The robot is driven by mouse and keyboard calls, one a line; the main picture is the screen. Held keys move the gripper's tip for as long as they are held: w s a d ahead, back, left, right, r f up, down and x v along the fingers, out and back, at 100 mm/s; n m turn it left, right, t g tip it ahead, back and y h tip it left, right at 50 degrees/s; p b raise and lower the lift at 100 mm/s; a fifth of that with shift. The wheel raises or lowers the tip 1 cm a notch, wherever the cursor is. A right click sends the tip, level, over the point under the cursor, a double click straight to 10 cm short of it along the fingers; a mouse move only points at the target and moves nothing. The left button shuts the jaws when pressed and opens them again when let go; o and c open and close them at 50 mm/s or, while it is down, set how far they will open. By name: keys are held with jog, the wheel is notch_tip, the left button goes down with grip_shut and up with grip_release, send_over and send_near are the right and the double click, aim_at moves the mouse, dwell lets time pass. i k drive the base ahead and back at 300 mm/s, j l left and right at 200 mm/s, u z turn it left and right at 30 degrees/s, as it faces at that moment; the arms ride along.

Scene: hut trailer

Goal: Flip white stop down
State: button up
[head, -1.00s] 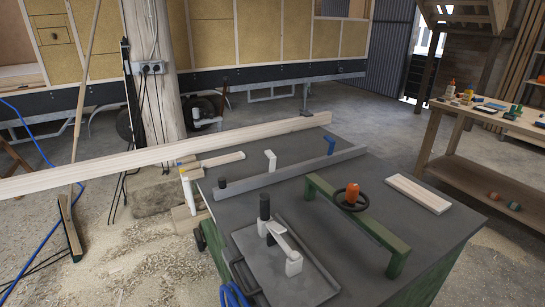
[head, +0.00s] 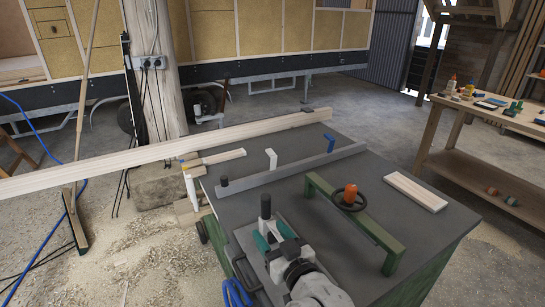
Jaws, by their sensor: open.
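The white stop (head: 270,158) is a small bent piece at the grey fence (head: 290,168) on the dark table top. It stands above the table, left of a similar blue stop (head: 330,143). My gripper (head: 274,234) is in the lower middle of the head view, with its teal fingers apart and nothing seen between them. It is over the metal plate at the table's near left, well short of the white stop. My wrist hides part of that plate and the white-ended lever there.
A black upright knob (head: 265,206) stands just beyond my gripper. A green bridge frame (head: 350,222) with an orange-topped handwheel (head: 350,195) is to the right. A long timber (head: 170,155) crosses behind the fence. A loose board (head: 415,192) lies at the right.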

aim_at(272, 155)
jog(key=i, duration=1.5)
